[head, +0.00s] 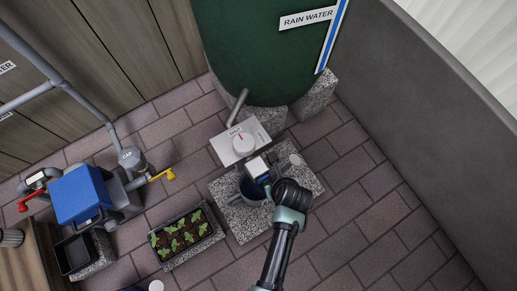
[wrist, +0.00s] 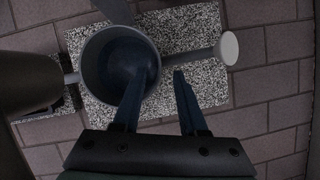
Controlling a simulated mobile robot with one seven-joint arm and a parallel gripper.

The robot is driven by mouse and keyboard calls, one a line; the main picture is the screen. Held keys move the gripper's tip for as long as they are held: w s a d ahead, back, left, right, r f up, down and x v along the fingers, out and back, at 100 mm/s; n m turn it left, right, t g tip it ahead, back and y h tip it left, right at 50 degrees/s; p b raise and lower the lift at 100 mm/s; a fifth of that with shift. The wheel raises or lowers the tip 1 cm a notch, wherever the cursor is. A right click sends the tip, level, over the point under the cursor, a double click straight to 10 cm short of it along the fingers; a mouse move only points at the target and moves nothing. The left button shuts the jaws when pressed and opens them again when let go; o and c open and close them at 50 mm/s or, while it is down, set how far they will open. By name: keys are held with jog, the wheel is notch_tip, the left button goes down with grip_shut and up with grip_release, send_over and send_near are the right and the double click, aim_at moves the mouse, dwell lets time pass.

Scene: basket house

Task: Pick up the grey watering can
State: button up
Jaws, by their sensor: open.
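The grey watering can (head: 247,195) stands on a speckled stone slab (head: 226,187) below the spout of the rain water barrel. In the head view my arm and gripper (head: 262,172) partly hide it. The wrist view looks down into the round open top of the can (wrist: 88,68), with its spout and round rose (wrist: 229,49) pointing right. My gripper (wrist: 161,76) is open and holds nothing. In that view its left finger overlaps the can's opening and its right finger lies right of the rim, near the spout. I cannot tell whether either finger touches the can.
The green barrel (head: 260,60) stands on stone blocks behind, with a dial plate (head: 240,142) and pipe in front. A planter of seedlings (head: 187,238) and a blue pump unit (head: 80,195) are at left. A grey wall (head: 440,130) bounds the right; paving there is clear.

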jog(key=b+x, duration=0.3)
jog(key=shift+s+a+f, duration=0.1)
jog(key=shift+s+f, duration=0.05)
jog(key=shift+f, duration=0.2)
jog(key=shift+w+a+f+b, duration=0.1)
jog(key=shift+w+f+b, duration=0.15)
jog(key=shift+f+b, duration=0.3)
jog(key=shift+r, duration=0.2)
grip_shut()
jog(key=shift+w, duration=0.1)
dwell(0.4)
